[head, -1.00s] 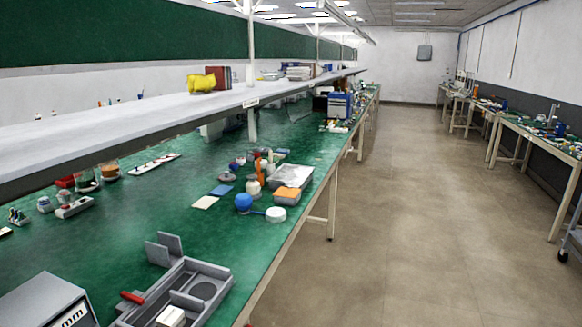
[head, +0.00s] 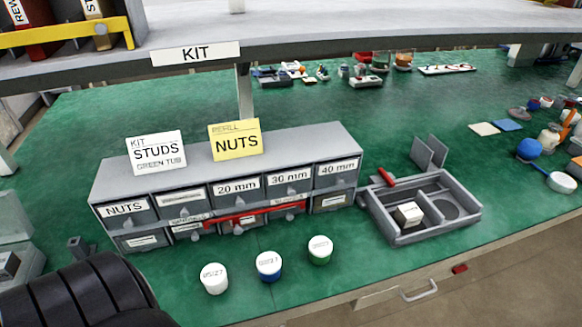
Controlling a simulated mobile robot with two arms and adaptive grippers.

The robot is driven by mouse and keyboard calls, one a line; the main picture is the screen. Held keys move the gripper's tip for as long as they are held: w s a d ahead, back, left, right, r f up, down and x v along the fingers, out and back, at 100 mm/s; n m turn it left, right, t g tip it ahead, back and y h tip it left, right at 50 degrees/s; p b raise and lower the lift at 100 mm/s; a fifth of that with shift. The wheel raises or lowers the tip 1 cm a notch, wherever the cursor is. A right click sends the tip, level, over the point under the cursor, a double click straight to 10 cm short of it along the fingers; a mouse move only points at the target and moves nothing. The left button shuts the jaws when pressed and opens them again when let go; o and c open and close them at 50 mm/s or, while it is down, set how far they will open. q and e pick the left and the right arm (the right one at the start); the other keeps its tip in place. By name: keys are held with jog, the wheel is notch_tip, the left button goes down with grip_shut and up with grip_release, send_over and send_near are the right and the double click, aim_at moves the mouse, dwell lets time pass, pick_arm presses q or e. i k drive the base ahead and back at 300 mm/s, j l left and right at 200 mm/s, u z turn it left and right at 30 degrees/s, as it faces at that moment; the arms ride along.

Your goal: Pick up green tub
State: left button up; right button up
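The green tub (head: 320,250) stands upright on the green bench top, in front of the drawer unit. It has a white lid with printed text and a green lower body. It is the rightmost of three similar tubs. A blue tub (head: 268,266) stands to its left, and a white tub (head: 214,278) farther left. I cannot make out either of my grippers in the head view. Nothing touches the green tub.
The grey drawer unit (head: 236,160) stands behind the tubs, carrying a studs card (head: 156,153) and a yellow nuts card (head: 235,139). A grey divided tray (head: 455,222) is to the right. A black ribbed form fills the bottom left. A shelf (head: 330,34) overhangs the bench.

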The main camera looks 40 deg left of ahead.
aim_at(320, 249)
jog(key=u, duration=0.95)
